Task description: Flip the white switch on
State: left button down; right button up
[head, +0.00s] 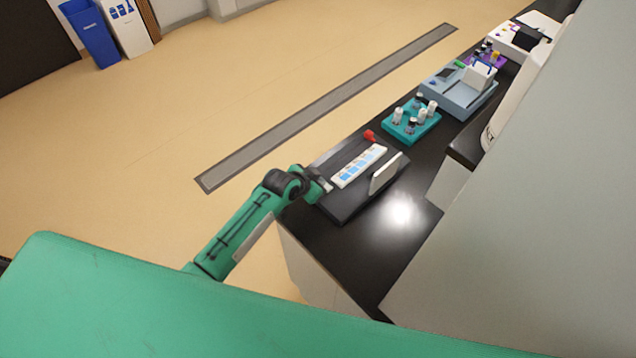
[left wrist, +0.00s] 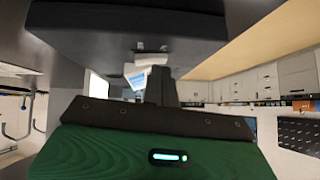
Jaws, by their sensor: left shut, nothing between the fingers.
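A dark box (head: 345,205) lies on the black bench, with a white and blue labelled strip (head: 360,167), a red knob (head: 369,135) at its far end and an upright white plate (head: 386,174). My left gripper (head: 321,185) is shut and empty at the near left end of the box. A small white piece (head: 328,188) shows at its tip; I cannot tell surely whether it is the white switch. In the left wrist view, the finger (left wrist: 161,86) points at a white part (left wrist: 149,59) under the dark box (left wrist: 125,30). Contact is unclear. My right gripper is not in view.
A teal rack (head: 410,128) with several small bottles stands beyond the box, then a grey-blue instrument (head: 455,95). A large pale surface fills the right side. The bench (head: 350,255) is clear in front of the box. Blue and white bins stand far left.

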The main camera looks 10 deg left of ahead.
pick_arm(q)
jog(key=shift+w+d, duration=0.1)
jog(key=shift+d, duration=0.2)
jog(key=shift+d+r, duration=0.1)
jog(key=shift+d, duration=0.05)
jog(key=shift+s+d+r, duration=0.15)
jog(key=shift+s+d, duration=0.05)
jog(key=shift+s, duration=0.25)
jog(key=shift+w, duration=0.15)
